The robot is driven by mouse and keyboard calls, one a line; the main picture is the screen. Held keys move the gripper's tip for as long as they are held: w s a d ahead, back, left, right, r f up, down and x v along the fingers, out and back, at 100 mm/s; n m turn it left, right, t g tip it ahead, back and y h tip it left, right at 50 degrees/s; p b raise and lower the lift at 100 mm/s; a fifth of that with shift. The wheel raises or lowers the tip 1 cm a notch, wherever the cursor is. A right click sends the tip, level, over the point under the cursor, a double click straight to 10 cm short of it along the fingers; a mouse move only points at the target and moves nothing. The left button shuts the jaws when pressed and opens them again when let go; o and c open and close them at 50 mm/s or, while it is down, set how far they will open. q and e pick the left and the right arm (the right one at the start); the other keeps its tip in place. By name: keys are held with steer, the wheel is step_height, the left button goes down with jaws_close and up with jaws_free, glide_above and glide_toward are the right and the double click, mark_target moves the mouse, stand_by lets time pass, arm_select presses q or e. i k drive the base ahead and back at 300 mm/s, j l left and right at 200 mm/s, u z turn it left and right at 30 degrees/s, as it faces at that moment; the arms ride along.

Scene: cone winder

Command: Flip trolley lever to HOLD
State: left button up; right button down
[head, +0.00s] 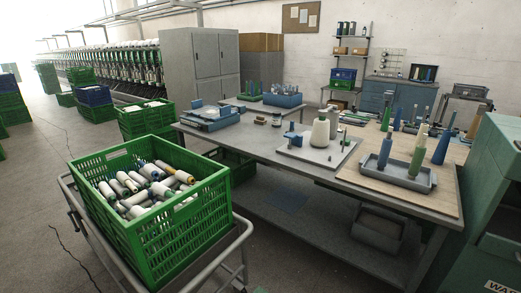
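A trolley (78,222) with a grey tubular frame stands in the left foreground. It carries a large green slatted crate (165,247) filled with bobbins (145,186), mostly white with some blue, green and tan ones. I cannot make out a lever or a HOLD mark on the trolley. Its lower part is cut off by the bottom edge of the picture. Neither of my grippers shows in the head view.
A green machine (490,190) is at the right edge. Stacked crates (145,122) stand behind the trolley. Floor is open at left.

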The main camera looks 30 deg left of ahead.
mark_target(77, 230)
steer(key=u, duration=1.55)
steer(key=i+j+u, duration=0.1)
steer(key=j+u, duration=0.15)
steer(key=j, duration=0.15)
steer(key=i+j+u, duration=0.2)
steer(key=j, duration=0.2)
steer(key=i+j+u, duration=0.1)
steer(key=j+u, duration=0.15)
steer(key=j, duration=0.15)
